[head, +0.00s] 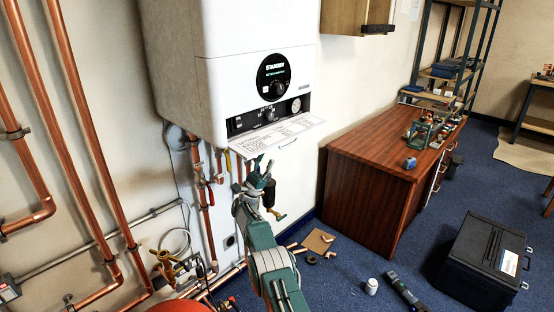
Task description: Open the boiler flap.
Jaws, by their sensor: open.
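The white boiler (235,60) hangs on the wall, with a round dial marked STANDBY on its front. Its flap (275,137) is folded down and out at the bottom front, and printed text shows on its upper face. The dark control strip (268,115) with knobs and a gauge is exposed above it. A small handle shows near the flap's front edge. My green gripper (262,163) is open, just below the flap's left part. I cannot tell whether its fingers touch the flap.
Copper pipes (75,100) run down the wall at left and under the boiler. A wooden cabinet (385,180) stands at right with small items on top. A black case (483,262), a white can (371,286) and pipe pieces lie on the blue floor.

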